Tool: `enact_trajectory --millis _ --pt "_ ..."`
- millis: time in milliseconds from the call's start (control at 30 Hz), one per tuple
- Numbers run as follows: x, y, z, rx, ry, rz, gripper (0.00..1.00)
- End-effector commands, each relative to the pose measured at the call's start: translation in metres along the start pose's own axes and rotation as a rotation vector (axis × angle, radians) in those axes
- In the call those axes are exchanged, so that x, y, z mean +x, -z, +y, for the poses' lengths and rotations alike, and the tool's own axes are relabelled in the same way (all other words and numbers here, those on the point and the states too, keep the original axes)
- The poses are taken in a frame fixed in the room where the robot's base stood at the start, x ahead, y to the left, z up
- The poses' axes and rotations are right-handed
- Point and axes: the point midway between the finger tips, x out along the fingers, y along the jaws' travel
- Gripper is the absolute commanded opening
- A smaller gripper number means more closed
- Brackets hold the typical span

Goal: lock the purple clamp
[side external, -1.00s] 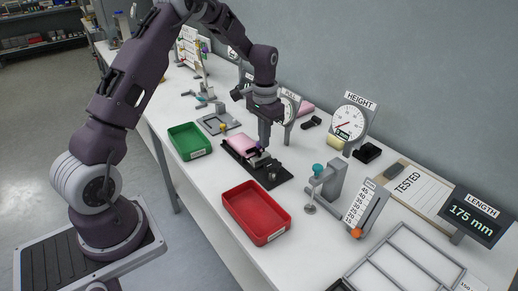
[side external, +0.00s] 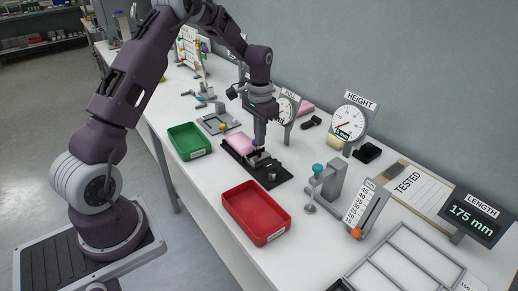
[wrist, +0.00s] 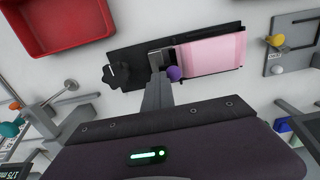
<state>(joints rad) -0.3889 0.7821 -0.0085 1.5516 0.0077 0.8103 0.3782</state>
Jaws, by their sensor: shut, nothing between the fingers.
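The purple clamp shows as a purple ball knob (wrist: 175,74) in the wrist view, beside a metal block (wrist: 158,57) on a black fixture (wrist: 126,52). A pink packet (wrist: 213,53) lies on the fixture to the right of the block. My gripper (wrist: 157,82) is shut and empty, its fingertips beside the knob and just in front of the metal block. I cannot tell whether they touch the knob. In the side external view my gripper (side external: 258,147) points down over the fixture (side external: 272,176), and the knob is mostly hidden behind it.
A red tray (side external: 256,211) stands in front of the fixture and a green tray (side external: 189,140) to its left. Gauges (side external: 350,122) stand along the back. A black dial knob (wrist: 115,75) sits at the fixture's end.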

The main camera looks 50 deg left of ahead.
Motion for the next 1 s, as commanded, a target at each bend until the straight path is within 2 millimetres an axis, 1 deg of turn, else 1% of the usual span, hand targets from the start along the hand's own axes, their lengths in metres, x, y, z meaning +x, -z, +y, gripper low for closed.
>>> enact_trajectory --millis 200,567,667,900,1000 --pt "0.001 0.001 -0.008 -0.002 0.004 0.003 0.00" --pt "0.000 0.001 -0.012 -0.004 0.012 0.006 0.00" --pt "0.000 0.001 -0.010 -0.004 0.013 0.007 0.00" --pt "-0.002 0.001 0.001 -0.004 0.011 0.006 0.00" --pt "-0.008 0.001 0.002 -0.003 0.009 0.007 0.00"
